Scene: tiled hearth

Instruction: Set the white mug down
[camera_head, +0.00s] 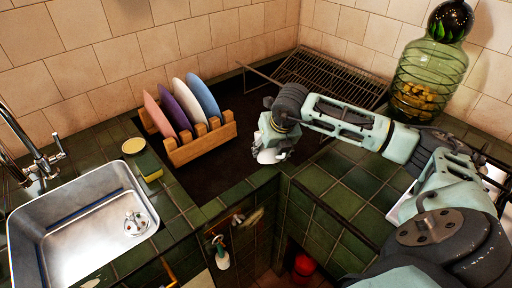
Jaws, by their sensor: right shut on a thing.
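My right arm reaches in from the right, and my right gripper (272,146) is above the front edge of the dark recessed hearth surface (212,177) in the corner. It is shut on the white mug (268,156), of which only a small white part shows below the fingers. The rest of the mug is hidden by the gripper. I cannot tell whether the mug touches the surface below. My left gripper is not in view.
A wooden rack (203,147) with several coloured plates stands left of the gripper. A wire grate (335,78) lies behind it, and a green glass jar (428,75) stands at the back right. A metal sink (85,225) is at left, beside a sponge (149,166).

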